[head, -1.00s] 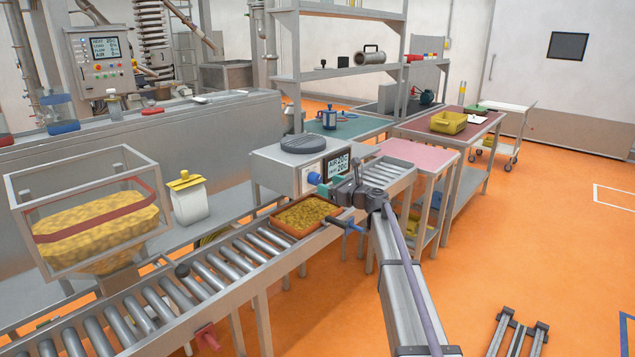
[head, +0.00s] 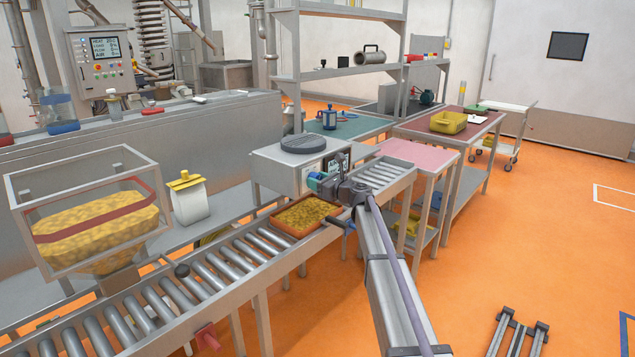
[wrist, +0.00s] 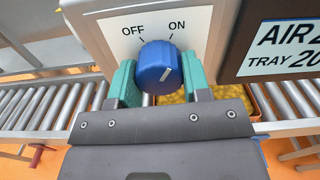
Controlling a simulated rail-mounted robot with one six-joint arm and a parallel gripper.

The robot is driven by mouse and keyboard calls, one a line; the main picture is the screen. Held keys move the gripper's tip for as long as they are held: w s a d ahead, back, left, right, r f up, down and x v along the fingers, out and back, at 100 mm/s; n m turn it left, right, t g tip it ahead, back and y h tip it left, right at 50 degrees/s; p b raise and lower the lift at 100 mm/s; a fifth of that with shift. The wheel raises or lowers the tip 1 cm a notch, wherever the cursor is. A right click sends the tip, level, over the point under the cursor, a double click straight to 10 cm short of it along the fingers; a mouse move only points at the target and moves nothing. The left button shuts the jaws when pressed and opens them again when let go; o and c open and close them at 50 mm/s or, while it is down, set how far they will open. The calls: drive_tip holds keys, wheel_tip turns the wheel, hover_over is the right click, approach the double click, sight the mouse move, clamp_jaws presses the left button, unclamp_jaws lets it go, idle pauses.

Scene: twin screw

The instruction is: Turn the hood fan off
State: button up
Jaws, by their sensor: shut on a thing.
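The blue fan knob (wrist: 155,60) is on the white front panel (wrist: 100,30) of the hood box (head: 285,160), below the printed words OFF and ON. The gripper also shows in the head view (head: 322,182), at the front of the box, where my arm hides part of the display.
A display (wrist: 285,45) sits right of the knob. An orange tray of yellow pellets (head: 303,214) lies on the roller conveyor (head: 215,263) just below. A pink-topped table (head: 420,157) stands to the right. Open orange floor lies at the right.

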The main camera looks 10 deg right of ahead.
drive_tip(key=shift+c, duration=0.6)
drive_tip(key=shift+n, duration=0.3)
drive_tip(key=n, duration=1.1)
drive_tip(key=shift+w, duration=0.1)
drive_tip(key=shift+n, duration=0.3)
drive_tip(key=o, duration=0.9)
drive_tip(key=shift+d, duration=0.1)
drive_tip(key=v, duration=1)
drive_tip(key=shift+s+d, duration=0.2)
drive_tip(key=shift+s, duration=0.15)
